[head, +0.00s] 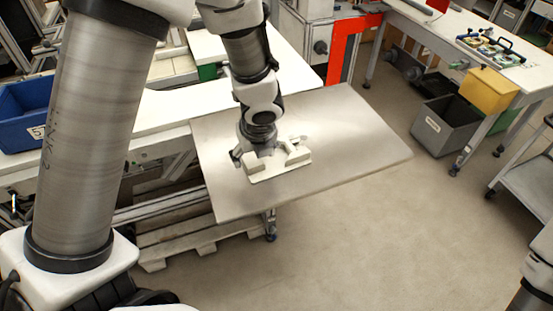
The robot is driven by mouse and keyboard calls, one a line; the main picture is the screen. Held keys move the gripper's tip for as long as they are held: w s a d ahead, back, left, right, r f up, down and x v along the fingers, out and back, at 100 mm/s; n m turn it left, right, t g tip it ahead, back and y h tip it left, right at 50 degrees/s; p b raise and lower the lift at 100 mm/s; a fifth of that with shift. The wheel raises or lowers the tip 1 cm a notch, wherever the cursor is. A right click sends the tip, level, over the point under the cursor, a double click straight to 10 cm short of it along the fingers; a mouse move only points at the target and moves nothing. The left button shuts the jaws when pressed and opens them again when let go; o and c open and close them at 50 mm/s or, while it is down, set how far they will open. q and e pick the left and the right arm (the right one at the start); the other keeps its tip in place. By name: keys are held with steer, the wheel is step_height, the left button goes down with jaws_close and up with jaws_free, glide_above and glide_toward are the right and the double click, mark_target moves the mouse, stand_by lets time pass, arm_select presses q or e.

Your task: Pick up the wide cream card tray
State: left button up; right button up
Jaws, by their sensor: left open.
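The cream card tray (283,169) lies on the grey tabletop, near its left-centre. It is a low, pale piece with raised blocks along its top. My left gripper (257,153) points down over the left part of the tray, its fingers close around or just above it. It is open. The gripper's body hides part of the tray, and I cannot tell whether the fingers touch it. My right gripper is out of view; only a piece of my right arm shows at the lower right corner.
The grey tabletop (350,135) is bare to the right of the tray. A blue bin (25,115) stands at the far left. A grey bin (440,130) and a yellow box (488,92) are at the right. Open floor (400,240) lies in front.

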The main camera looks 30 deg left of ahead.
mark_target(253, 160)
arm_select(q)
steer(key=x, duration=0.2)
steer(key=b+x, duration=0.1)
steer(key=x, duration=0.1)
steer(key=shift+w+a, duration=0.25)
steer(key=shift+w, duration=0.05)
steer(key=shift+w+a, duration=0.1)
steer(key=shift+w, duration=0.05)
steer(key=shift+r, duration=0.15)
steer(key=shift+s+d+r, duration=0.15)
steer(key=shift+s+d, duration=0.15)
steer(key=shift+c, duration=1.4)
steer(key=shift+s, duration=0.1)
steer(key=c, duration=1.1)
